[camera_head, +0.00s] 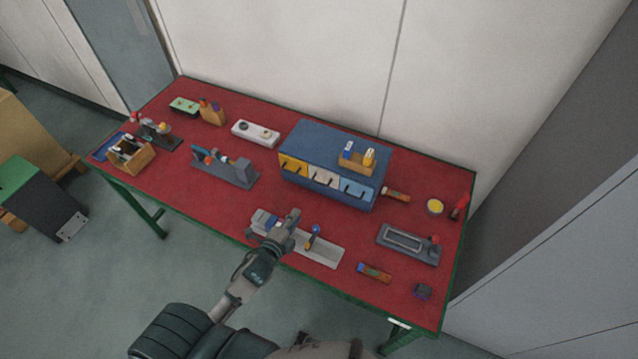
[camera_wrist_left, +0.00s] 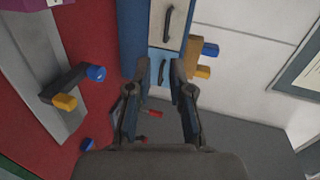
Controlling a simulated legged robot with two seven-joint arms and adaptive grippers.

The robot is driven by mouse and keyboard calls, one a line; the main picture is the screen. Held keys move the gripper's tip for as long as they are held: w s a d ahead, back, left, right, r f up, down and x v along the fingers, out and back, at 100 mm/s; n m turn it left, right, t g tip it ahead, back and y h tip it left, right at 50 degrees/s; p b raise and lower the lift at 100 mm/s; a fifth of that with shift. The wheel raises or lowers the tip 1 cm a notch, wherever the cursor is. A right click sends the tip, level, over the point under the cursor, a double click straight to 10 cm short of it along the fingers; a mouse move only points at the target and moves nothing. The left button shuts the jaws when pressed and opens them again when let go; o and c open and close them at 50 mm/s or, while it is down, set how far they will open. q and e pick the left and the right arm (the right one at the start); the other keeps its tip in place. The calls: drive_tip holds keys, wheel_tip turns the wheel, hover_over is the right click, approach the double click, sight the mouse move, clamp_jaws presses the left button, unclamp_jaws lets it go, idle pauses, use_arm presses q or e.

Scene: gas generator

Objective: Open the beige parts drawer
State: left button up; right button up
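The blue parts cabinet (camera_head: 336,138) stands at the back middle of the red table. Its front row holds a yellow drawer (camera_head: 293,166), a beige drawer (camera_head: 320,175) and a light blue drawer (camera_head: 354,188); all look shut. In the left wrist view the beige drawer (camera_wrist_left: 182,25) shows a dark vertical handle (camera_wrist_left: 167,24); the light blue drawer (camera_wrist_left: 163,66) lies below it in the picture. My left gripper (camera_head: 292,216) is in front of the cabinet, apart from it. In the wrist view its fingers (camera_wrist_left: 158,82) are spread with nothing between them. My right gripper is out of view.
A small yellow bin (camera_head: 357,164) sits on the cabinet. A grey plate with a blue-topped part (camera_head: 312,237) lies under my left gripper. A grey tray (camera_head: 408,244) is to the right, a grey fixture (camera_head: 225,169) to the left.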

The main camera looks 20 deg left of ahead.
sight(319, 183)
use_arm(q)
drive_tip(key=shift+m+h, duration=0.3)
drive_tip(key=shift+m, duration=0.1)
drive_tip(key=x, duration=1.2)
drive_tip(key=r+x, duration=0.1)
drive_tip(key=x, duration=0.4)
drive_tip(key=shift+w+f, duration=0.15)
drive_tip(key=shift+w, duration=0.4)
clamp_jaws()
